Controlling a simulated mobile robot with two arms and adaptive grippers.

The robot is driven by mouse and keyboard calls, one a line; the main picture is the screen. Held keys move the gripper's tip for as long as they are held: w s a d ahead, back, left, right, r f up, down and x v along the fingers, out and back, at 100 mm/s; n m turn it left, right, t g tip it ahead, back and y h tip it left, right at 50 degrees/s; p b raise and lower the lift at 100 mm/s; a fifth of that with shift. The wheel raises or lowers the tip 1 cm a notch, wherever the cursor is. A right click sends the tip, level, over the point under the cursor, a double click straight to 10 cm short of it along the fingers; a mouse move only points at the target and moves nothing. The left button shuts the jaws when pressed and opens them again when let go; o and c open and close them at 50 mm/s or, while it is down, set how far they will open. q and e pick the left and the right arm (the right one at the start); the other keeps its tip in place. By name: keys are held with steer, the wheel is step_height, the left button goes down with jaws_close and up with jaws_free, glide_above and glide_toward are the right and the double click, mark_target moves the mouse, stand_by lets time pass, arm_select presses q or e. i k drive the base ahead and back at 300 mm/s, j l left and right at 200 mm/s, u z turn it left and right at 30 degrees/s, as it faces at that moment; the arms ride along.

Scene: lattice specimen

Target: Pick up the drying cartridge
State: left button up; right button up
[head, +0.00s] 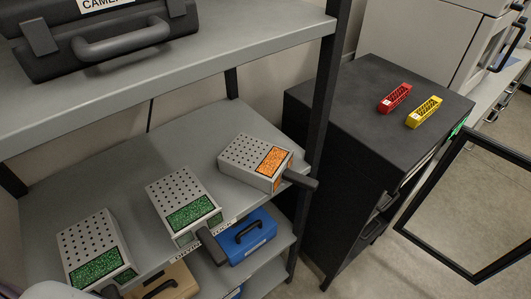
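Three grey drying cartridges with perforated tops sit on the middle grey shelf (130,165). The right cartridge (245,155) has an orange bead window and a dark handle pointing out over the shelf's front edge. The middle cartridge (175,187) has a green window and a dark handle. The left cartridge (85,240) also has a green window; its front lower end is near the bottom of the head view. Neither of my grippers can be made out in the head view.
A black case (90,40) sits on the upper shelf, above the cartridges. Blue (250,237) and tan (165,283) cases lie below. A black cabinet (375,120) stands right, with red (395,98) and yellow (424,112) blocks on top. A black-framed door (480,205) stands open.

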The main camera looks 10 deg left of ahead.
mark_target(262, 165)
steer(key=k+l+z, duration=0.25)
steer(key=k+l, duration=0.15)
steer(key=k+l+z, duration=0.25)
steer(key=k+l, duration=0.3)
